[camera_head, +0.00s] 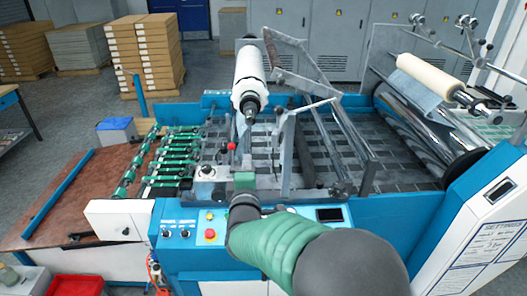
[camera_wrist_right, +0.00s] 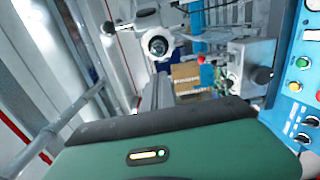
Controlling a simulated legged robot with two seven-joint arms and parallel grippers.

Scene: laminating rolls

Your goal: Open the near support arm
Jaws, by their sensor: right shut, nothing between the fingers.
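My right gripper (camera_head: 245,165) is at the near side of the laminating machine, beyond my green-sleeved arm. It is shut with nothing held; its fingertips are small and hard to make out. A grey upright metal support arm (camera_head: 288,150) stands just right of it; I cannot tell whether they touch. A white roll (camera_head: 249,72) on a dark shaft points towards me above and beyond the gripper, and its round end (camera_wrist_right: 158,45) shows in the right wrist view. The green gripper housing (camera_wrist_right: 160,152) fills the bottom of that view. My left gripper is not in view.
A red knob (camera_head: 231,147) and a grey control box (camera_head: 206,172) are left of the gripper. A blue panel with buttons (camera_head: 210,234) is in front. A second, cream roll (camera_head: 430,76) hangs at right. Metal frame bars (camera_head: 345,130) rise right of the gripper.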

